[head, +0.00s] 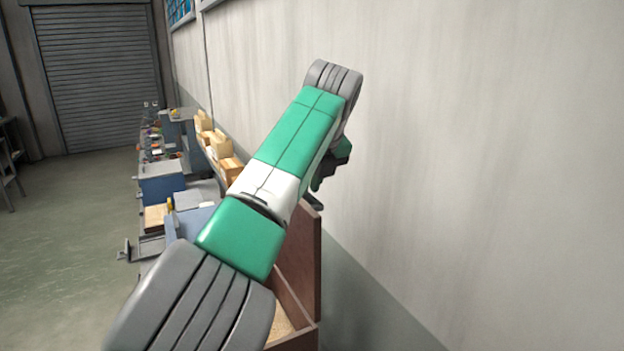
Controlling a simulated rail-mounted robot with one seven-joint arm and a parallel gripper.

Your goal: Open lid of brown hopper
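The brown hopper (297,338) stands at the bottom centre of the head view, largely hidden behind my arm. Its brown lid (309,255) stands roughly upright on the wall side. The inside of the hopper shows, with pale tan material (279,325) in it. My gripper (316,196) is just above the top edge of the lid, pointing down, partly hidden by my green and white arm. I cannot tell whether it touches the lid, or whether its fingers are open or shut.
A plain wall (480,150) runs close along the right. Blue-grey workbenches (161,184) with small items, and several tan boxes (219,146), line the wall farther back. Open floor (60,250) lies to the left, with a grey roller shutter (97,75) at the far end.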

